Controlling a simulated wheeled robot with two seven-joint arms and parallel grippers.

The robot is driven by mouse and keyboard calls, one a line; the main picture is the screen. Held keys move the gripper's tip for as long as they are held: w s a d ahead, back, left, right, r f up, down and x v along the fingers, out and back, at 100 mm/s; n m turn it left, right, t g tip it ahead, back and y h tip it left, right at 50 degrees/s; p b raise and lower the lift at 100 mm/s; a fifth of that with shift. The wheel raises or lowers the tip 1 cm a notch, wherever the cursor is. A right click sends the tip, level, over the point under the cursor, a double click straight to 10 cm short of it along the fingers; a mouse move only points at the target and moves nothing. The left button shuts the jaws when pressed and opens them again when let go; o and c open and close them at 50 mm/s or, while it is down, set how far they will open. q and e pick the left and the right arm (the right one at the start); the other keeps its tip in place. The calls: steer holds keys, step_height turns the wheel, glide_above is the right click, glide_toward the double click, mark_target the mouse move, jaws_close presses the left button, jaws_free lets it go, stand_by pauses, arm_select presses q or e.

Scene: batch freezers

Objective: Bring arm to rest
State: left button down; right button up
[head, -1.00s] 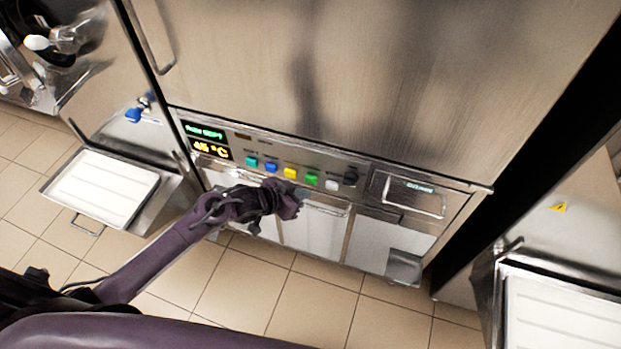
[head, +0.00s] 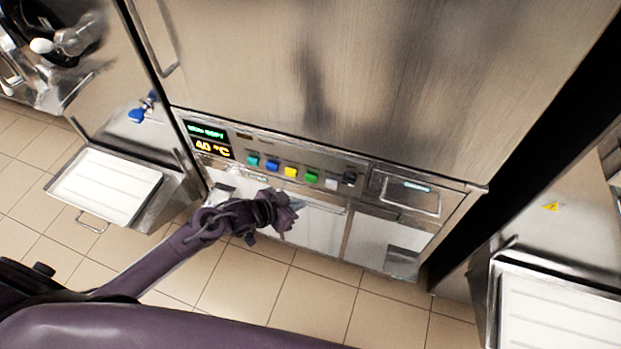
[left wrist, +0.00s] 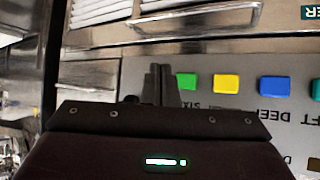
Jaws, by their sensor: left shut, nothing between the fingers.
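My left arm comes in from the lower left in the head view. Its gripper (head: 290,212) is in front of the freezer's lower front, below the button row. In the left wrist view the two dark fingers (left wrist: 161,80) are together with nothing between them. The control panel (head: 270,150) has a lit display (head: 210,139) reading about 40 °C and a row of coloured buttons, including blue (head: 272,166), yellow (head: 291,172) and green (head: 311,178). In the left wrist view the panel appears upside down, with the green button (left wrist: 187,82) beside the fingers. My right gripper is not seen.
A steel drawer front with a handle (head: 410,200) is right of the buttons. White trays stand at the left (head: 105,188) and lower right (head: 560,318). The tiled floor (head: 315,300) is clear below the freezer.

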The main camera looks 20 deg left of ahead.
arm_select(q)
steer(key=s+a+f+n+g+y, duration=0.15)
steer(key=s+a+f, duration=0.25)
steer(key=s+f, duration=0.5)
steer(key=s+a+f+n+g+y, duration=0.1)
steer(key=s+a+f+n+y, duration=0.25)
steer(key=f, duration=0.95)
steer(key=s+f+g, duration=0.1)
steer(key=s+f, duration=0.2)
steer(key=s, duration=0.6)
steer(key=s+f+g+y, duration=0.1)
steer(key=s+f, duration=0.3)
steer(key=s, duration=0.5)
steer(key=s+f+g, duration=0.3)
steer(key=s+f, duration=0.1)
steer(key=s, duration=0.5)
steer(key=shift+d+f, duration=0.15)
steer(key=shift+f, duration=0.1)
stand_by(2.9)
